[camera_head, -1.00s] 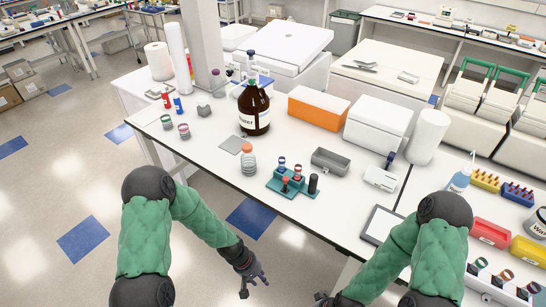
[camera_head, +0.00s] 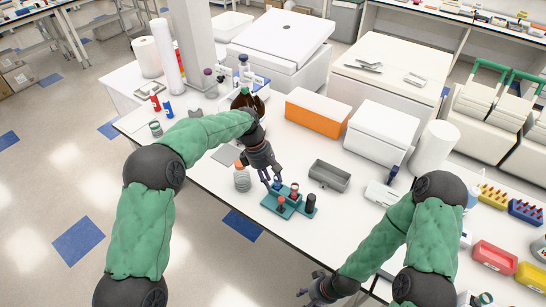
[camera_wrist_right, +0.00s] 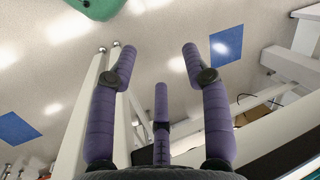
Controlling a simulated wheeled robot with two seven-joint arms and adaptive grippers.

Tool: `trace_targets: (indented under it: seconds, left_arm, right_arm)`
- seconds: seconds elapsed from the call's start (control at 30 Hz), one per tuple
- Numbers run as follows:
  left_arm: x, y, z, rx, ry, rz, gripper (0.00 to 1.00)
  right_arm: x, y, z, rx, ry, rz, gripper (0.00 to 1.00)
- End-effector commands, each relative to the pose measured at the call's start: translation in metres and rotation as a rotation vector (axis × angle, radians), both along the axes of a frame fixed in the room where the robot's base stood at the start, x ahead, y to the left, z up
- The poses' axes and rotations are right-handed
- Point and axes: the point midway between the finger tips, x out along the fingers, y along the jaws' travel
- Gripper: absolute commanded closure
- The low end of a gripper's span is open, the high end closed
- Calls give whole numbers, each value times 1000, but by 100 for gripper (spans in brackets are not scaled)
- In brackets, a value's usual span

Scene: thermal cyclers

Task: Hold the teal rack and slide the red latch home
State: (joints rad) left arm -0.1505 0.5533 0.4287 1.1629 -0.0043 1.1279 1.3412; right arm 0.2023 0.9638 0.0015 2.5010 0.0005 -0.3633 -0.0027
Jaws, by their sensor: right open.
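The teal rack (camera_head: 285,208) lies near the table's front edge in the head view. A red-topped piece (camera_head: 281,201) and another red part (camera_head: 295,188) stand on it, beside a black cylinder (camera_head: 310,203). I cannot tell which red part is the latch. My left gripper (camera_head: 271,184) points down at the rack's back left, its fingers apart; contact with the rack is unclear. My right gripper (camera_head: 312,289) is low, in front of the table and away from the rack. In the right wrist view its fingers (camera_wrist_right: 160,60) are spread and empty above the floor.
The brown bottle (camera_head: 238,99) is partly hidden behind my left arm. An orange box (camera_head: 317,112) and white box (camera_head: 380,135) stand behind.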

Motion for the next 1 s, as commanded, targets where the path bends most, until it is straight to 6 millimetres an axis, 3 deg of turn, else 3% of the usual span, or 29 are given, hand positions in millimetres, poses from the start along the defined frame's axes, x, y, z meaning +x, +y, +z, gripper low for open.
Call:
trace_targets:
  seconds: [0.23,0.53,0.77,1.0]
  left_arm:
    - [0,-1,6,3,7,8,61]
    - [0,-1,5,2,5,7,61]
    - [0,-1,6,2,5,8,61]
    - [0,-1,5,2,5,8,61]
  right_arm:
    - [-3,0,2,3,60,-4,40]
    - [-3,13,19,49,295,-24,40]
    - [22,33,52,101,445,-19,40]
    - [58,51,104,145,573,14,40]
